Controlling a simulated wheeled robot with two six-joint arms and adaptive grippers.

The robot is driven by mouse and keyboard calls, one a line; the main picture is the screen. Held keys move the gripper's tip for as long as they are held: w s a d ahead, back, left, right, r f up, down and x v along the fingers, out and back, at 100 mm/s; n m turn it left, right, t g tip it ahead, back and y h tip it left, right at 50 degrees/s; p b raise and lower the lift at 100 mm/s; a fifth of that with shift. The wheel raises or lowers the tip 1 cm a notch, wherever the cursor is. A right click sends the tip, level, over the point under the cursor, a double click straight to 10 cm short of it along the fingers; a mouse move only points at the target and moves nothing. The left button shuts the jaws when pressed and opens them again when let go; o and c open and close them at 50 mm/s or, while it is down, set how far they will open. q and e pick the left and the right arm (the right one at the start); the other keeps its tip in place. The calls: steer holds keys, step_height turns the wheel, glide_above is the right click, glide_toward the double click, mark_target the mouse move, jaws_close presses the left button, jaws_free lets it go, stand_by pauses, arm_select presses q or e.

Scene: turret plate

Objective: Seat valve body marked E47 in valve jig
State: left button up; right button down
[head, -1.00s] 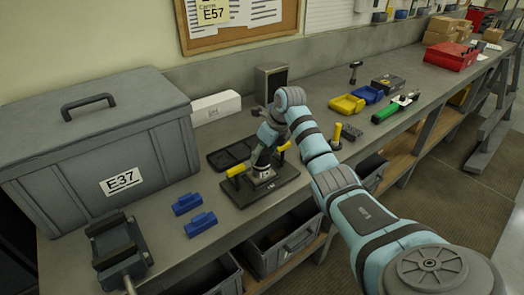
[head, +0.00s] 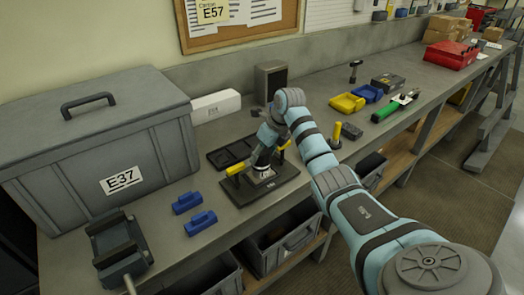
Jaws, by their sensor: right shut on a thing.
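The valve jig (head: 234,199) is a dark plate with yellow-handled clamps, lying on the bench in the middle of the head view. My right gripper (head: 263,163) is over the jig, pointing down between the yellow handles. It is shut on a valve body (head: 262,174), a small pale and dark piece mostly hidden by the fingers. The piece is at the jig's middle; I cannot tell whether it is fully down. Its marking is too small to read. My left gripper is not in view.
A black compartment tray (head: 219,158) lies just behind the jig. Two blue blocks (head: 201,222) lie to its left, near a dark vise (head: 118,250). A large grey case (head: 95,150) marked E37 fills the left. Yellow (head: 347,103) and blue bins stand further right.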

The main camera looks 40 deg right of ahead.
steer(key=c, duration=0.6)
jaws_free()
steer(key=shift+s+r, duration=0.1)
steer(key=v, duration=1.2)
